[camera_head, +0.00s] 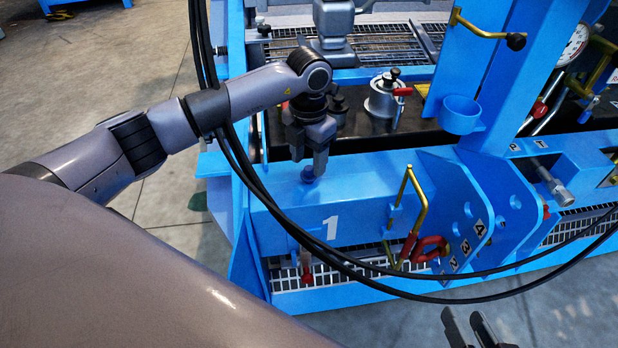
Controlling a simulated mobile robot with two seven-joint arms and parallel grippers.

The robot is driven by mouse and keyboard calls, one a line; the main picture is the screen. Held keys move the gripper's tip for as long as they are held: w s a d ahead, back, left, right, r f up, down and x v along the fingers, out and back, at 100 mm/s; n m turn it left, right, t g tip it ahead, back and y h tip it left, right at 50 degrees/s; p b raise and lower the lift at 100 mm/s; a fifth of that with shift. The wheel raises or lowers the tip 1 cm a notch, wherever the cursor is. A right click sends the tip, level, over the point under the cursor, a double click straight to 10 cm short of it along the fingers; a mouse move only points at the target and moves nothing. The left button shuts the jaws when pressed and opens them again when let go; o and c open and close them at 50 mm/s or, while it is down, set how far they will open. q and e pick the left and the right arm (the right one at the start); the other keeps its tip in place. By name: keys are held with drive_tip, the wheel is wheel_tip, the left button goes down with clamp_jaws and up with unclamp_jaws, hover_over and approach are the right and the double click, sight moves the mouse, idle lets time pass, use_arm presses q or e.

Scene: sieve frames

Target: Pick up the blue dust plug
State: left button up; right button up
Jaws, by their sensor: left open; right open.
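The blue dust plug (308,174) is a small dark-blue round piece on top of the blue beam marked 1, toward its left end. My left gripper (308,165) points down right over it, with its fingers open and reaching to about the plug's height. Whether the fingers touch the plug I cannot tell. My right gripper (468,330) is at the bottom edge, right of centre, open and empty, partly cut off by the frame.
Black hoses (262,205) loop in front of the beam (370,200). A brass handle (418,205) and a numbered blue plate (462,210) stand to the right. A blue cup holder (461,113) and a silver canister (385,98) are behind. Open floor lies at left.

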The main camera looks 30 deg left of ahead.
use_arm(q)
drive_tip(key=shift+f, duration=0.85)
clamp_jaws()
drive_tip(key=shift+r, duration=0.1)
